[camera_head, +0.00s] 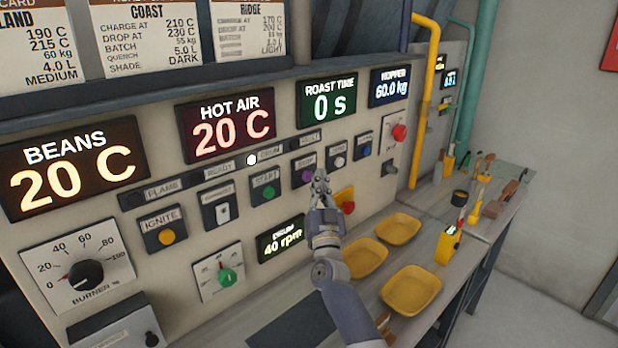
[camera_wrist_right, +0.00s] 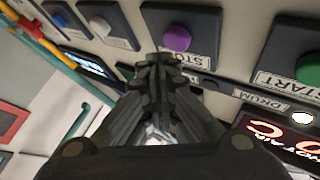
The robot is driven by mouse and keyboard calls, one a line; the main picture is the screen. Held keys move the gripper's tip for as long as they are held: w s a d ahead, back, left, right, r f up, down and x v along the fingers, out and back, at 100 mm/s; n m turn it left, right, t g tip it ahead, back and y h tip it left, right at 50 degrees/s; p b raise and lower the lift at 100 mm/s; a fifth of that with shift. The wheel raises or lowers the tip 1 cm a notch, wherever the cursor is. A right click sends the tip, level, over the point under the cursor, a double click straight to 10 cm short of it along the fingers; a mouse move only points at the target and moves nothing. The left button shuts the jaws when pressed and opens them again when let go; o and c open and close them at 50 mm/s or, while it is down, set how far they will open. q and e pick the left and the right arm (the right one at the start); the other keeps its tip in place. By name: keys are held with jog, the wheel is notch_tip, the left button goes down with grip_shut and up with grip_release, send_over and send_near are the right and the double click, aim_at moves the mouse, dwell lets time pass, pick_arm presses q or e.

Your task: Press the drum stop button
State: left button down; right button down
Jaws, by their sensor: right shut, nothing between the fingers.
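The drum stop button is a purple round button (camera_head: 307,175) on a dark square plate in the control panel, labelled STOP. In the right wrist view the purple button (camera_wrist_right: 177,38) shows just beyond the fingertips, slightly to their right. My right gripper (camera_head: 320,180) is shut and empty, its tips close to the STOP plate's lower right. The closed fingers also show in the wrist view (camera_wrist_right: 160,65). I cannot tell whether they touch the panel. My left gripper is not in view.
The green START button (camera_head: 268,192) is left of STOP, and a white button (camera_head: 339,161) is right of it. The drum display (camera_head: 282,240) reads 40 rpm. Yellow trays (camera_head: 410,290) lie on the bench below.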

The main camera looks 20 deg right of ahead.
dwell(0.4)
jog(key=shift+w, duration=0.1)
jog(key=shift+w+a, duration=0.15)
jog(key=shift+w, duration=0.2)
jog(key=shift+w+a+b, duration=0.15)
jog(key=shift+w+b, duration=0.25)
jog(key=shift+b, duration=0.1)
dwell(0.6)
jog(key=shift+s+r, duration=0.1)
jog(key=shift+s+d+p, duration=0.3)
jog(key=shift+s+p, duration=0.35)
jog(key=shift+s, duration=0.1)
